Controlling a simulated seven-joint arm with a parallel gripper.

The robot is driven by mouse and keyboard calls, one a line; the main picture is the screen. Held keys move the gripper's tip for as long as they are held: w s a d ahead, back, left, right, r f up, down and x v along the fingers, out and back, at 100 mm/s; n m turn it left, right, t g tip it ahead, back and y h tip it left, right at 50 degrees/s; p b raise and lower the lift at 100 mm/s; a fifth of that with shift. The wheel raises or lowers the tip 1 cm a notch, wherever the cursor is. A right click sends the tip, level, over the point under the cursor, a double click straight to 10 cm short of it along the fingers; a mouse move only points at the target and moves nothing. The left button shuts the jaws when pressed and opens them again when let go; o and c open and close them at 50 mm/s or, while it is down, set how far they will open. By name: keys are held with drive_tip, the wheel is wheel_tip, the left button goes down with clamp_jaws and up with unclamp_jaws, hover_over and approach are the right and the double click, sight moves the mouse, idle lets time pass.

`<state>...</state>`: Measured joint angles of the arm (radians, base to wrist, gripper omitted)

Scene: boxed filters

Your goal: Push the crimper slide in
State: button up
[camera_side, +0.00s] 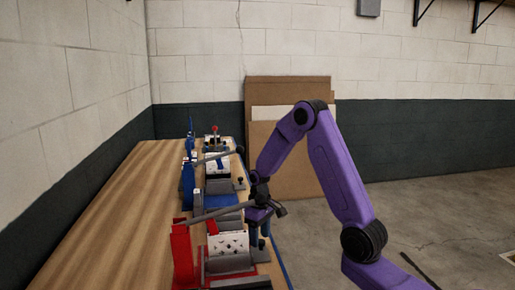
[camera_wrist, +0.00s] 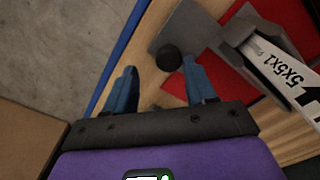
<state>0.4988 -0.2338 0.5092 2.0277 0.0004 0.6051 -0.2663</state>
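The near crimper has a red upright frame (camera_side: 182,255) and a white, hole-patterned block (camera_side: 228,243). A grey slide (camera_side: 230,264) sits low on it at the bench edge. In the wrist view the slide is a grey plate (camera_wrist: 187,32) with a round black knob (camera_wrist: 169,58). My gripper (camera_side: 260,232) is beside the near crimper at its right side. Its two blue fingers (camera_wrist: 160,65) are apart, with the knob near the gap between their tips. Nothing is held; whether a finger touches the knob cannot be told.
A grey lever (camera_side: 210,212) slants over the near crimper, close to my gripper. A blue crimper (camera_side: 189,175) stands behind it, with another station farther back. A block labelled 5X5X1 (camera_wrist: 275,65) is on the red part. The wooden bench (camera_side: 110,240) is clear at left.

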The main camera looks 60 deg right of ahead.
drive_tip(key=shift+w+d, duration=1.1)
drive_tip(key=shift+d, duration=0.05)
wheel_tip(320, 180, up, 29)
drive_tip(key=shift+w+d, duration=0.4)
drive_tip(key=shift+f, duration=0.1)
drive_tip(key=f, duration=0.9)
drive_tip(key=s+a+f, duration=0.1)
drive_tip(key=f, duration=0.9)
drive_tip(key=s+a+f, duration=0.1)
drive_tip(key=f, duration=0.8)
drive_tip(key=shift+f, duration=0.4)
clamp_jaws()
